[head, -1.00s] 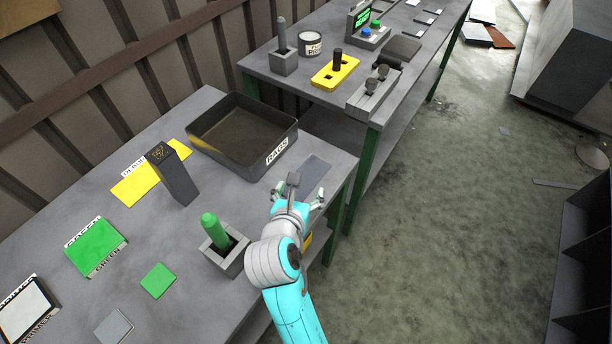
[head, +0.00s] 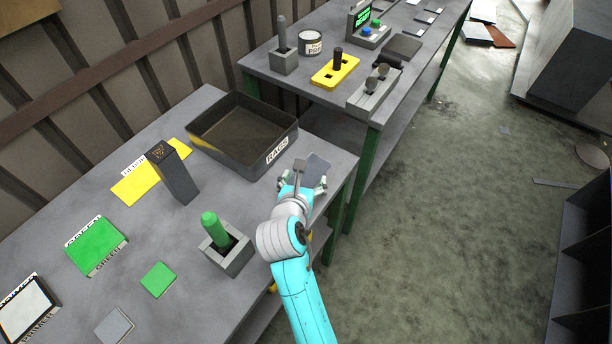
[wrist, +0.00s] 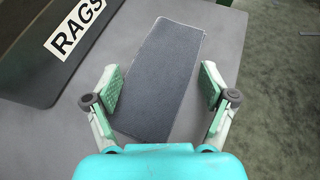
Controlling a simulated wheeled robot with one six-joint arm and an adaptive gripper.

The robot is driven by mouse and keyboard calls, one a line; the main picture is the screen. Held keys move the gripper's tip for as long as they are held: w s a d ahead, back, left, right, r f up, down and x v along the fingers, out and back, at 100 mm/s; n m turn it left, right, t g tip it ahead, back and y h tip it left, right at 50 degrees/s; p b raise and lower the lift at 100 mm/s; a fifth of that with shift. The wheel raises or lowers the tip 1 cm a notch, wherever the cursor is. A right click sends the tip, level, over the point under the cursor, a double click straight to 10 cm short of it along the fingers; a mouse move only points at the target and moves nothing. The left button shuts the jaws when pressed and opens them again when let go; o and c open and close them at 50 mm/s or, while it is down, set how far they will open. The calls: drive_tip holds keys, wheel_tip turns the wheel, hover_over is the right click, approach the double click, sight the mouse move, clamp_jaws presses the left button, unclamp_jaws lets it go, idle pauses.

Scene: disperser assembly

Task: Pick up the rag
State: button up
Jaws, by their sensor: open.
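The rag (wrist: 160,75) is a flat grey-blue rectangle of cloth lying on the grey table, seen whole in the wrist view except its near end. In the head view the rag (head: 317,168) lies right of the tray labelled RAGS and is partly hidden by my gripper. My gripper (wrist: 158,88) is open and empty. Its two green-padded fingers stand on either side of the rag, left and right. In the head view my gripper (head: 304,182) is over the near part of the rag. I cannot tell its exact height above the table.
The dark tray labelled RAGS (head: 278,150) stands close on the left of the rag. A green-handled tool in a grey holder (head: 230,258) and a dark upright block (head: 175,178) stand on the same table. The table's right edge is near the rag.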

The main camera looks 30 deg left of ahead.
drive_tip(key=shift+w, duration=0.15)
drive_tip(key=shift+w+a+f, duration=0.1)
drive_tip(key=shift+w+f, duration=0.05)
drive_tip(key=shift+f, duration=0.05)
drive_tip(key=shift+c, duration=0.2)
drive_tip(key=shift+f, duration=0.3)
clamp_jaws()
wheel_tip(320, 180, up, 13)
drive_tip(key=shift+f, duration=0.15)
idle(0.4)
